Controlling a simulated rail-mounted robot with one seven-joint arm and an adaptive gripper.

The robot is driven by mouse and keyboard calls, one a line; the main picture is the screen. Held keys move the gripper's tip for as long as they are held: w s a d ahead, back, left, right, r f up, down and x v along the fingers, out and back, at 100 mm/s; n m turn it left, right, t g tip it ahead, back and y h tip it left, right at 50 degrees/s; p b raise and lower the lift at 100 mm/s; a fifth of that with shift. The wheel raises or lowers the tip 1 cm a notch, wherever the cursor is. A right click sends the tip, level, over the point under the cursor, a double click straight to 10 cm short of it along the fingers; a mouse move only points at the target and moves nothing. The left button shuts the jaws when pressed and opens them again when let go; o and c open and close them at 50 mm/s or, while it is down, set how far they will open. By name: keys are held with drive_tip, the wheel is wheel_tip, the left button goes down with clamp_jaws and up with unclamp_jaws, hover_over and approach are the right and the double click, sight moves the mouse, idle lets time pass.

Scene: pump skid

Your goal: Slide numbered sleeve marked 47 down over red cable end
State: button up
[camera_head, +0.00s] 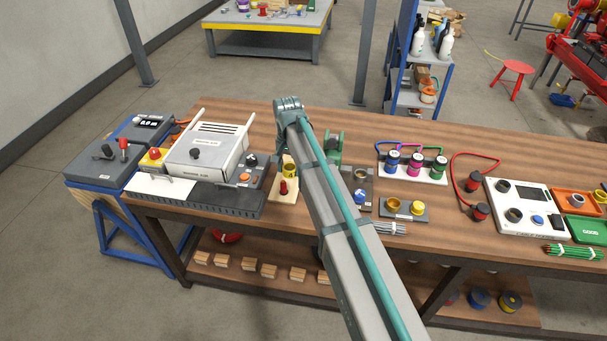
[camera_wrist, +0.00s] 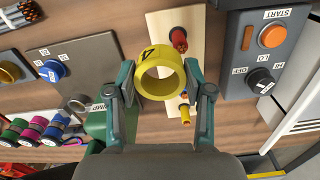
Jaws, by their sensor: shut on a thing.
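The yellow numbered sleeve (camera_wrist: 144,82) is a short open ring. A black 4 shows on its side in the wrist view; the rest of its marking is out of sight. My gripper (camera_wrist: 164,84) is shut on the sleeve across its width, with its open bore facing the wrist camera. The red cable end (camera_wrist: 179,38) stands on a pale wooden board (camera_wrist: 194,62), apart from the sleeve and above it in the wrist picture. In the head view the sleeve (camera_head: 290,167) appears just behind the red cable end (camera_head: 283,188); my arm hides most of the gripper.
A yellow cable end (camera_wrist: 185,115) and a partly hidden blue one (camera_wrist: 184,93) share the board. The dark control box (camera_wrist: 264,50) with knob and orange switch stands close beside it.

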sight(283, 183)
drive_tip(key=w+a+m, duration=0.1)
drive_tip(key=w+a, duration=0.1)
drive_tip(key=shift+a+r, duration=0.1)
drive_tip(key=shift+a, duration=0.25)
drive_tip(key=shift+f+b, duration=1.55)
drive_tip(key=shift+f, duration=1.4)
drive_tip(key=shift+f, duration=0.35)
drive_tip(key=shift+f, duration=0.35)
drive_tip(key=shift+f+b, duration=0.7)
drive_tip(key=shift+f, duration=0.6)
drive_tip(key=shift+f, duration=0.35)
drive_tip(key=shift+f, duration=0.1)
